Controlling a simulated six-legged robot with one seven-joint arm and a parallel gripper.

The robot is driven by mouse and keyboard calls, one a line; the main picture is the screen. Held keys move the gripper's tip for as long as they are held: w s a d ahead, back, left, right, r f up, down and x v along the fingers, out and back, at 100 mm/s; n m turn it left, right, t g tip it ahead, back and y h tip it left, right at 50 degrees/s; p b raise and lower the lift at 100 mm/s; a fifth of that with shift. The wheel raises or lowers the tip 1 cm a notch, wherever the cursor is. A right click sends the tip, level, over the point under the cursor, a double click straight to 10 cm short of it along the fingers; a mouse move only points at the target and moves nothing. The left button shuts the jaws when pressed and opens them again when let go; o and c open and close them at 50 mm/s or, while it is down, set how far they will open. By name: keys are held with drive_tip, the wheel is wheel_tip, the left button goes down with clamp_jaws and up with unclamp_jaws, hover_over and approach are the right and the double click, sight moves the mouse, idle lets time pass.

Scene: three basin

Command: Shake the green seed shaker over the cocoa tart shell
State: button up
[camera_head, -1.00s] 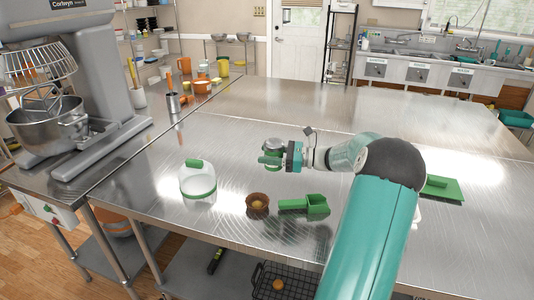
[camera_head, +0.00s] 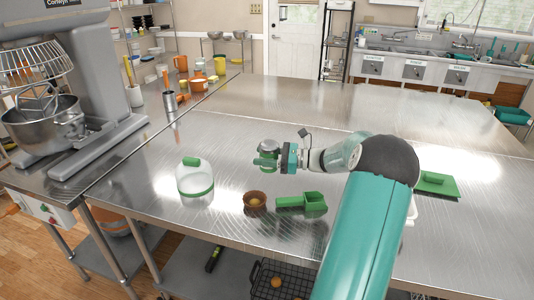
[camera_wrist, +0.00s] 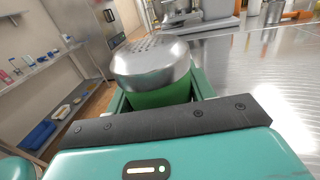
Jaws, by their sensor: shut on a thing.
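The green seed shaker (camera_head: 267,147) has a domed, perforated metal cap and a green body. My gripper (camera_head: 271,157) is shut on its body, and the cap faces up. In the wrist view the shaker's metal cap (camera_wrist: 152,66) rises between the fingers, with the green body below it partly hidden. The cocoa tart shell (camera_head: 255,207) is a small brown cup with a paler inside, on the steel table. In the head view the shaker appears above and slightly right of the shell; the height gap cannot be told exactly.
A green scoop (camera_head: 302,203) lies just right of the shell. A flat green tool (camera_head: 436,185) lies at the right behind my arm. A large mixer (camera_head: 85,90) stands far left. The table's back is clear.

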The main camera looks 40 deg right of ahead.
drive_tip(key=w+f, duration=0.1)
drive_tip(key=f, duration=0.1)
drive_tip(key=w+f, duration=0.2)
drive_tip(key=f, duration=0.1)
drive_tip(key=w+f, duration=0.1)
drive_tip(key=f, duration=0.1)
drive_tip(key=shift+w+a+f, duration=0.15)
drive_tip(key=shift+w+a, duration=0.05)
drive_tip(key=shift+a, duration=0.15)
